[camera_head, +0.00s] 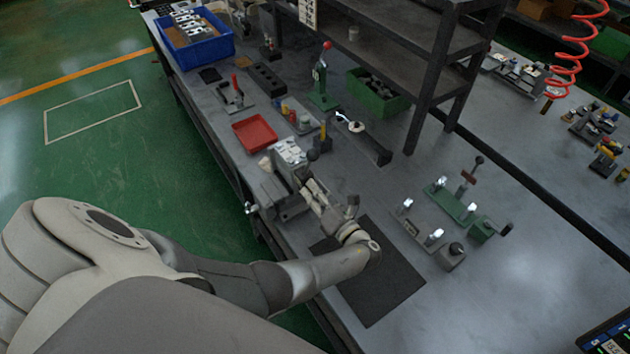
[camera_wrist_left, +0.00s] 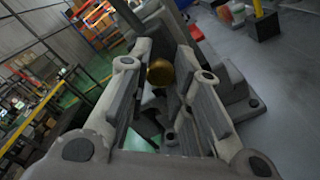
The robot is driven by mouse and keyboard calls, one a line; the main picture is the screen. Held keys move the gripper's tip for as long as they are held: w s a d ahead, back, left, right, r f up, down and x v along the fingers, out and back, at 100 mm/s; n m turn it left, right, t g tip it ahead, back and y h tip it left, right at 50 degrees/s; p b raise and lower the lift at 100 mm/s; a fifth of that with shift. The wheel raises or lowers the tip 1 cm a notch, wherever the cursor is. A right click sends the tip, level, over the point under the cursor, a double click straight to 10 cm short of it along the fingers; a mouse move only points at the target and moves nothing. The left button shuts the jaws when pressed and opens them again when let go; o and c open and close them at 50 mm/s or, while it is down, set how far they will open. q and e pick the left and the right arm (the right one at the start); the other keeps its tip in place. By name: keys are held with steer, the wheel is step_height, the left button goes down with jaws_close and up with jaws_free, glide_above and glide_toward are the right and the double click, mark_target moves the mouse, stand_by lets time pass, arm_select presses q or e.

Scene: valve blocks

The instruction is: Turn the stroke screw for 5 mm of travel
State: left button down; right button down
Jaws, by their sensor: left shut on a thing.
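A brass-coloured round screw head (camera_wrist_left: 160,72), which I take to be the stroke screw, sits between the fingertips of my left gripper (camera_wrist_left: 165,82) in the left wrist view. The fingers are shut on it, one on each side. In the head view my left gripper (camera_head: 309,187) reaches to the near side of a grey vise-like fixture (camera_head: 290,206). A silvery valve block (camera_head: 290,151) sits on top of this fixture. The screw is hidden by the gripper in the head view. My right gripper is not in view.
A dark mat (camera_head: 385,290) lies under my left wrist. A red tray (camera_head: 255,133), a blue crate (camera_head: 217,50) and a green bin (camera_head: 385,103) stand farther back. A green fixture (camera_head: 452,203) stands to the right.

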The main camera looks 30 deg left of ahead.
arm_select(q)
steer(key=m, duration=0.8)
steer(key=shift+f+m, duration=0.1)
steer(key=shift+m, duration=0.5)
steer(key=c, duration=1.3)
jaws_free()
steer(key=shift+o, duration=0.2)
steer(key=v, duration=0.7)
steer(key=shift+d, duration=0.25)
